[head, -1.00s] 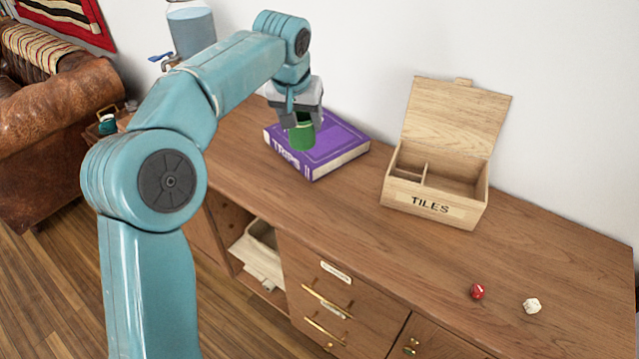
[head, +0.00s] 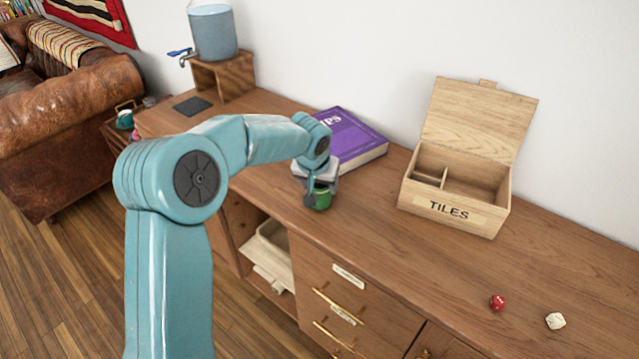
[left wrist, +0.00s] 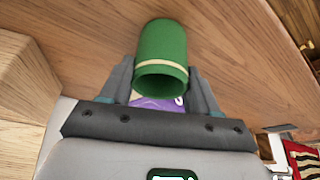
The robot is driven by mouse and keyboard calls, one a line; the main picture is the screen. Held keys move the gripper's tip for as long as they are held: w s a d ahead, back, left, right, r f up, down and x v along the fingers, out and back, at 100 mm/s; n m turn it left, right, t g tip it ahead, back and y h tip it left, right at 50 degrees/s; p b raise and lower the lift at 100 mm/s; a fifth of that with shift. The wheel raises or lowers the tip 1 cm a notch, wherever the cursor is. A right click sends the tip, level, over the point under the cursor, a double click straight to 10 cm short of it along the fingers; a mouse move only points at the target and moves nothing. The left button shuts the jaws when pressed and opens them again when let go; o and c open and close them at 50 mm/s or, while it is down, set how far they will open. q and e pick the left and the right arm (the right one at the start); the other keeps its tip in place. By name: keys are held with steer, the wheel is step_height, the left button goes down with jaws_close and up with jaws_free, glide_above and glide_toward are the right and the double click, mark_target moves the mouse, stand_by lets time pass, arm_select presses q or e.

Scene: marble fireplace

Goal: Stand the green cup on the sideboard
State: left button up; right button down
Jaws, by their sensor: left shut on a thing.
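The green cup (head: 322,199) is between the fingers of my left gripper (head: 313,188). In the left wrist view the green cup (left wrist: 162,60) has a pale band near its open end, and the fingers of my left gripper (left wrist: 162,85) are shut on its two sides. The cup is over the front part of the brown wooden sideboard (head: 350,235), in front of the purple book (head: 350,140). I cannot tell whether its base touches the top. My right gripper is not in view.
An open wooden box marked TILES (head: 447,210) stands right of the book. A red die (head: 498,302) and a white die (head: 555,320) lie at the right. A blue water dispenser (head: 212,32) is on a wooden stand (head: 225,75) at the far left. The front middle top is clear.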

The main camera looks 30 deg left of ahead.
arm_select(q)
steer(key=shift+s, duration=0.1)
steer(key=shift+f, duration=0.15)
steer(key=o, duration=1.1)
steer(key=shift+r, duration=0.45)
steer(key=v, duration=1.1)
steer(key=shift+s+d+r, duration=0.1)
steer(key=shift+s+r, duration=0.15)
steer(key=shift+f, duration=0.1)
